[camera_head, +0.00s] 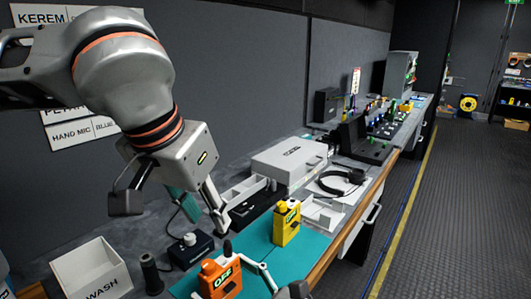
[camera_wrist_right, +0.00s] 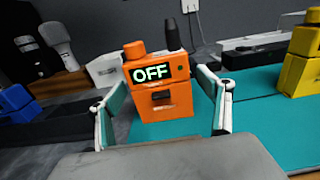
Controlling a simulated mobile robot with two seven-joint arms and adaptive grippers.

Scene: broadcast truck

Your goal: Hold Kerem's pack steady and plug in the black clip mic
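An orange pack (camera_head: 221,279) stands upright at the front of the teal mat (camera_head: 312,247), its display reading OFF. In the right wrist view the orange pack (camera_wrist_right: 162,100) stands between the padded fingers of my right gripper (camera_wrist_right: 161,115), which are spread with small gaps at its sides. A black stub rises behind its top. A yellow pack (camera_head: 286,226) stands farther back on the mat. My left gripper (camera_head: 202,206) is open and empty above the bench, left of the yellow pack. The KEREM sign (camera_head: 40,18) is partly covered by my left arm. I cannot make out the black clip mic.
A black box with a white knob (camera_head: 190,250), a dark cylinder (camera_head: 151,273) and a white WASH bin (camera_head: 92,270) stand left of the mat. A white case (camera_head: 290,160) and headset (camera_head: 341,181) lie behind.

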